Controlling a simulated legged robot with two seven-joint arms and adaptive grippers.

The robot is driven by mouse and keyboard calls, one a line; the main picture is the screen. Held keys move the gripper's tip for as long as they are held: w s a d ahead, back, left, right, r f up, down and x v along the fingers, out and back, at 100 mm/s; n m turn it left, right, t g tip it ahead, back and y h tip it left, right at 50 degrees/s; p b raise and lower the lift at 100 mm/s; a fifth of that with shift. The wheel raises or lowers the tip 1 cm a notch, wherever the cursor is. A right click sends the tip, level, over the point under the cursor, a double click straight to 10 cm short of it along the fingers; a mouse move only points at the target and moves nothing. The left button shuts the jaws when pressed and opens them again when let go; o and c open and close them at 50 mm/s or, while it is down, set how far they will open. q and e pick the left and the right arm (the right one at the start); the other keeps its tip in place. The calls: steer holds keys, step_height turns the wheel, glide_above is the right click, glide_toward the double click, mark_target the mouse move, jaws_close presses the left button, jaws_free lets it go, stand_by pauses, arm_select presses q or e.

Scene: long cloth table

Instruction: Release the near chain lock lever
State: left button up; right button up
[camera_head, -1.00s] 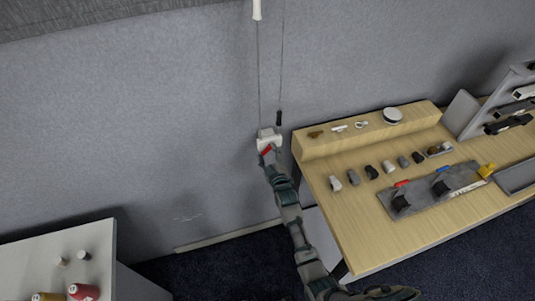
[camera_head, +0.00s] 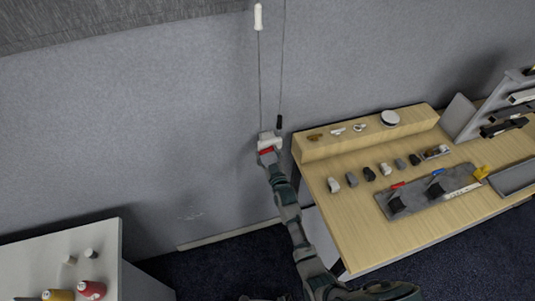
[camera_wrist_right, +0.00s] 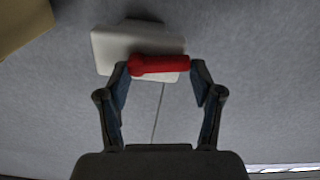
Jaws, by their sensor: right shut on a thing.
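The chain lock is a small white block (camera_head: 270,139) on the grey wall, at the lower end of two thin hanging chains. Its red lever (camera_head: 267,150) sits at the front of the block. In the right wrist view the red lever (camera_wrist_right: 160,64) lies nearly level across the white block (camera_wrist_right: 125,42). My right gripper (camera_head: 267,155) is at the lock, shut on the red lever, with one finger by each end of it. The fingers partly cover the lever's ends. My left gripper is not in view.
A white pull handle (camera_head: 258,17) and a black one (camera_head: 279,122) hang on the chains. A wooden table (camera_head: 400,240) with small parts and a grey tray stands at the right. A white cabinet (camera_head: 60,250) with spools stands at the lower left. The wall left of the lock is clear.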

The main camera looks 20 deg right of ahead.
steer(key=shift+s+f, duration=0.1)
steer(key=shift+f, duration=0.35)
steer(key=o, duration=0.9)
steer(key=shift+o, duration=1.2)
steer(key=shift+r, duration=0.2)
steer(key=s, duration=1.1)
steer(key=shift+s+d, duration=0.2)
steer(key=shift+s, duration=0.15)
